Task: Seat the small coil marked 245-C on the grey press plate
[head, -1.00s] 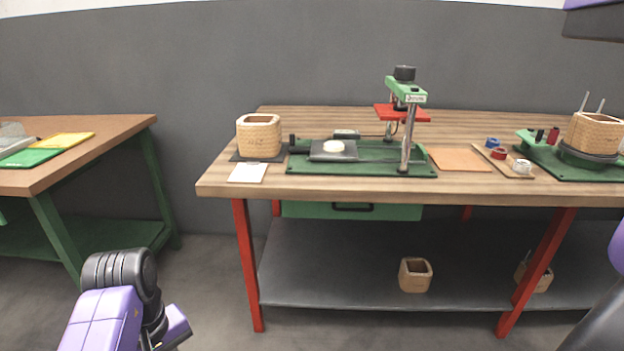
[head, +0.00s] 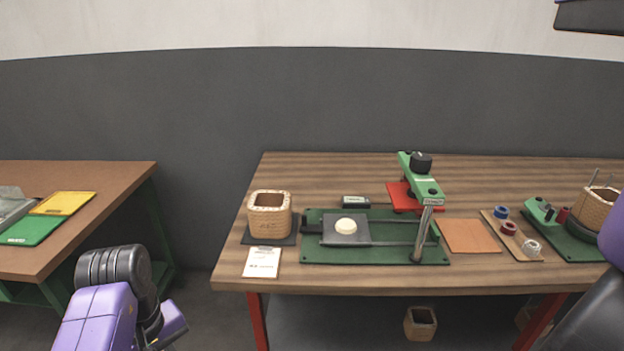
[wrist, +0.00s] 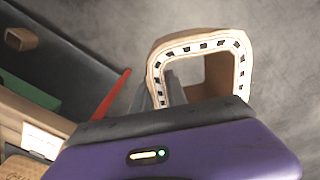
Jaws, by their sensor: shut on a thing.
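In the wrist view my gripper (wrist: 167,90) is shut on the wall of a tan, square-ringed coil (wrist: 245,62) with dark dashes around its rim. The coil is open in the middle and hangs over the floor, clear of the table. I cannot read any marking on it. The grey press plate (head: 330,239) lies on the press's green base (head: 385,250) in the head view, with a round cream block (head: 346,226) on it. The gripper and held coil do not show in the head view.
Another coil (head: 270,222) stands on a dark mat at the table's left, behind a white card (head: 262,262). The red press head (head: 403,198) is right of the plate. Tape rolls (head: 508,228) and a coil on a green winder (head: 596,207) are further right.

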